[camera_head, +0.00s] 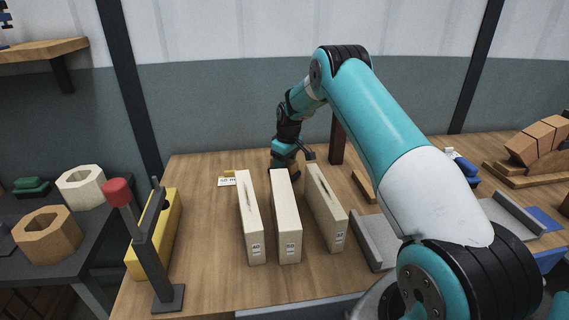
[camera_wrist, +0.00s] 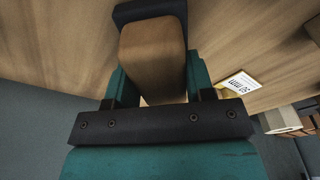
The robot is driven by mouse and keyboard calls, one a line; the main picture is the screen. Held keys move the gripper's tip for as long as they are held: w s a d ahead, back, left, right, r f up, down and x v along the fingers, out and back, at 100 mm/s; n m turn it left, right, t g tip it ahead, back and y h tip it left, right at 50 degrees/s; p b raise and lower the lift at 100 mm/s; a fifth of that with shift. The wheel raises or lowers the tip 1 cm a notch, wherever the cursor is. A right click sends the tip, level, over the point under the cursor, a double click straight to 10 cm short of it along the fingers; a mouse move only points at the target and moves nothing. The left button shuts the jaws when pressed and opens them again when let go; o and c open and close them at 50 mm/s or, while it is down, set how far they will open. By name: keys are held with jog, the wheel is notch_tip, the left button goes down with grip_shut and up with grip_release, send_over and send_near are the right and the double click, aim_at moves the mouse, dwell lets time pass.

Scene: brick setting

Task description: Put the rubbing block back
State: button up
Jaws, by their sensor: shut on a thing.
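My gripper (camera_head: 285,160) is low over the back of the wooden table (camera_head: 205,205), behind three pale upright blocks. In the wrist view, my gripper (camera_wrist: 158,85) is shut on a brown wooden block (camera_wrist: 153,50) with rounded edges, apparently the rubbing block. A dark piece (camera_wrist: 150,12) shows at the block's far end; I cannot tell if it is part of it. In the head view, the held block is hidden or too small to make out. I cannot tell whether it touches the table.
Pale slotted blocks (camera_head: 250,220), (camera_head: 286,218), (camera_head: 325,208) stand close in front of my gripper. A small "50 mm" card (camera_wrist: 240,82) lies beside it. A red-knobbed lever stand (camera_head: 150,245) is at left. A grey channel (camera_head: 374,240) and a dark post (camera_head: 337,140) are right.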

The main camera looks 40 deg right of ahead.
jog(key=shift+f, duration=0.3)
jog(key=shift+f, duration=0.1)
jog(key=o, duration=0.9)
